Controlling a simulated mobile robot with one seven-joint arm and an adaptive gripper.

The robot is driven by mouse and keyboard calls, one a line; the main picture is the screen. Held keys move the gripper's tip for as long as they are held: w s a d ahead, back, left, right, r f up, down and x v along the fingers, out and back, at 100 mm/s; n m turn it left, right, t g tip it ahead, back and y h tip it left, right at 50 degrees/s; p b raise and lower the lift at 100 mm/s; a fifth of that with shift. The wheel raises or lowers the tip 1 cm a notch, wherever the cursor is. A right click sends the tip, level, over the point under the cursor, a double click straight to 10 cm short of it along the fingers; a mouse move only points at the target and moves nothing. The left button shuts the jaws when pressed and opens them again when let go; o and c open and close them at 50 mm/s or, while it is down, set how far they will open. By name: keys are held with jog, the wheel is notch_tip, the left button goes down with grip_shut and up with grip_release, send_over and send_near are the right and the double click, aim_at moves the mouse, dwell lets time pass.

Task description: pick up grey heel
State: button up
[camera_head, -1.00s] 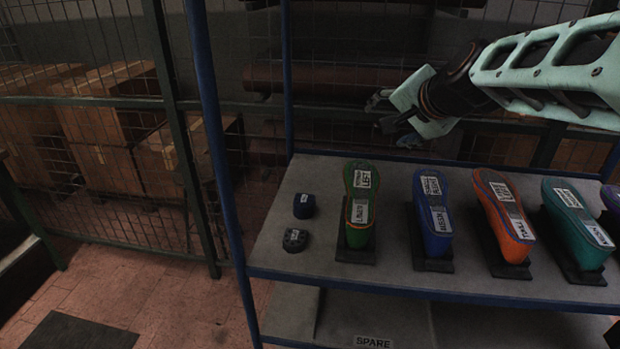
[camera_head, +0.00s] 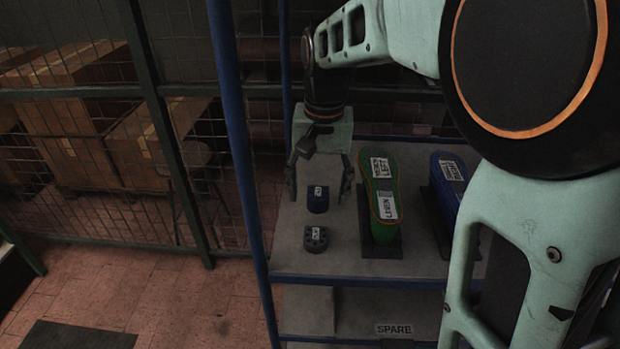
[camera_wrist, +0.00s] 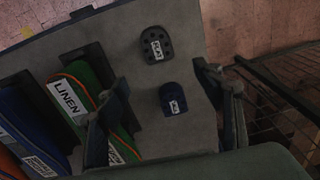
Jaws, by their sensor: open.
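The grey heel (camera_head: 316,240) lies on the shelf's left part, near its front edge, with a small white label on top. It also shows in the wrist view (camera_wrist: 155,48), beyond the fingertips at the top. My gripper (camera_head: 319,188) is open and empty, pointing down. Its fingers stand to the left and right of the dark blue heel (camera_head: 318,204), which lies just behind the grey heel. In the wrist view my gripper (camera_wrist: 163,85) has the blue heel (camera_wrist: 173,99) between its fingers in the picture; I cannot tell the height above it.
A green shoe form (camera_head: 381,185) on a dark stand is close to the right of the heels, with a blue one (camera_head: 446,178) beyond it. A blue shelf post (camera_head: 238,150) rises at the left. A lower shelf carries a SPARE label (camera_head: 394,329).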

send_over(316, 235)
jog(key=shift+g, duration=0.3)
notch_tip(316, 235, down, 5)
jog(key=shift+f, duration=3.1)
jog(key=c, duration=1.3)
jog(key=shift+o, duration=0.2)
jog(key=shift+r, duration=0.15)
